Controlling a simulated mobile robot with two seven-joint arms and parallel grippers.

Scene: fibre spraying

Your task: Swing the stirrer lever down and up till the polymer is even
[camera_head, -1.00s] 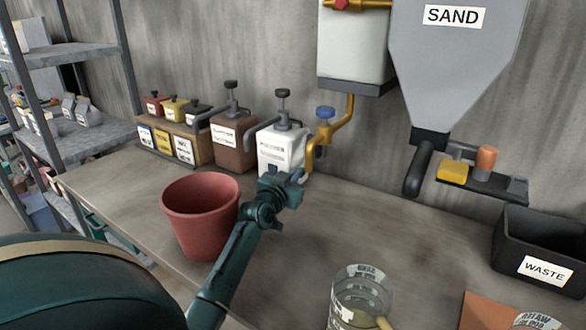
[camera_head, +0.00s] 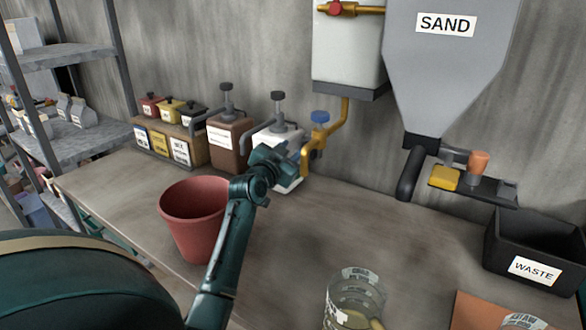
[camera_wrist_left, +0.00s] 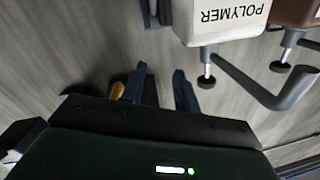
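The white polymer container (camera_head: 290,183) stands against the wall with a dark pump knob (camera_head: 278,96) and grey spout on top. In the left wrist view its POLYMER label (camera_wrist_left: 228,17) shows upside down. My left gripper (camera_head: 290,155) is in front of the container in the head view and covers much of it. In the left wrist view its two blue fingers (camera_wrist_left: 160,88) are apart with nothing seen between them. A small dark bracket (camera_wrist_left: 152,13) shows beside the container; I cannot tell whether it is the stirrer lever. My right gripper is not in view.
A brass pipe with a blue-handled valve (camera_head: 320,118) is just right of the gripper. A red bucket (camera_head: 190,225) stands beside my left forearm. A brown pump container (camera_head: 228,140) is to the left. A glass jug (camera_head: 352,300) is in front; the bench middle is clear.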

